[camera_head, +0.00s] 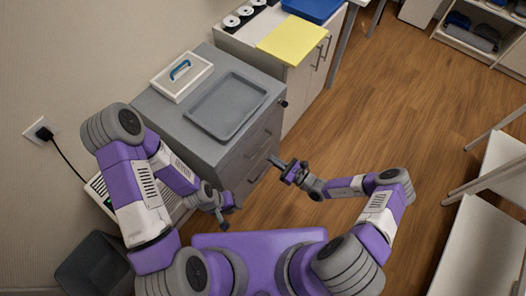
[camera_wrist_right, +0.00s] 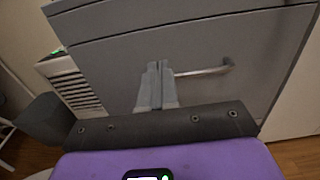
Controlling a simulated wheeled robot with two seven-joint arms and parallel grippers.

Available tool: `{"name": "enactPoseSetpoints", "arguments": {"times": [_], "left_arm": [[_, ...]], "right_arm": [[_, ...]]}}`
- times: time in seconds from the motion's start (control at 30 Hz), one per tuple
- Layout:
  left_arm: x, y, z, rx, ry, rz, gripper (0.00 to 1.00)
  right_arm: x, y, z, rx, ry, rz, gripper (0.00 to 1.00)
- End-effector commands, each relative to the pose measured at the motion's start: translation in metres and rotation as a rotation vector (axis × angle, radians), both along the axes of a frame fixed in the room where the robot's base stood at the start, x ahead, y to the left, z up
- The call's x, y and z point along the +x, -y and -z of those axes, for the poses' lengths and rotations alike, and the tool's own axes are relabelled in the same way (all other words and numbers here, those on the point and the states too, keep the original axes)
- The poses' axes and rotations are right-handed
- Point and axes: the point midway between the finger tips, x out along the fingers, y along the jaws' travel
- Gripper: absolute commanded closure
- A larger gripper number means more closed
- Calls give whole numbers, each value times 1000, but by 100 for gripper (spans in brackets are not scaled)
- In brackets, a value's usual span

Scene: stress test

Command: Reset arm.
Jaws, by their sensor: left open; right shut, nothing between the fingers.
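My left gripper (camera_head: 226,207) is in the head view at the lower middle, in front of the grey cabinet's lower left part. It is open and small in the picture, and I see nothing in it. My right gripper (camera_head: 284,168) is to its right, in front of the cabinet's drawers and above the wooden floor. It also shows in the right wrist view (camera_wrist_right: 157,70), its two fingers together and empty, with a drawer front behind them. Both arms are bent.
A drawer handle (camera_wrist_right: 205,72) shows beside my right fingers. A dark bin (camera_head: 92,265) stands lower left. White furniture (camera_head: 482,245) stands right. The wooden floor (camera_head: 370,120) between is clear.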

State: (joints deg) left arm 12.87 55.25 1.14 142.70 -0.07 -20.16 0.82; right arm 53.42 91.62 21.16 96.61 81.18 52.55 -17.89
Motion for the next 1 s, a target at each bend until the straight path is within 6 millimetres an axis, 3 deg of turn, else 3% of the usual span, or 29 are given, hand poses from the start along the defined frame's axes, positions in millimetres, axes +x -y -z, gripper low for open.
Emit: {"name": "enactPoseSetpoints", "arguments": {"times": [0.1,0.3,0.53,0.67,0.77,0.83,0.9,1.0], "left_arm": [[0,0,-3,0,0,0,57],[0,0,-3,0,0,0,57],[0,0,-3,0,0,0,57],[0,0,-3,0,0,0,57],[0,0,-3,0,0,0,57],[0,0,-3,0,0,0,57],[0,0,-3,0,0,0,57],[0,0,-3,0,0,0,57]], "right_arm": [[-12,15,0,-2,-1,2,100],[-21,25,0,0,0,0,100],[-22,25,0,-1,0,-3,100],[-36,7,-2,-47,-4,-108,100],[-74,-24,-2,-169,-8,-339,100],[-115,-40,1,-310,3,-556,100],[-154,-42,6,-481,39,-769,100],[-194,-26,12,-743,135,-1019,100]]}}
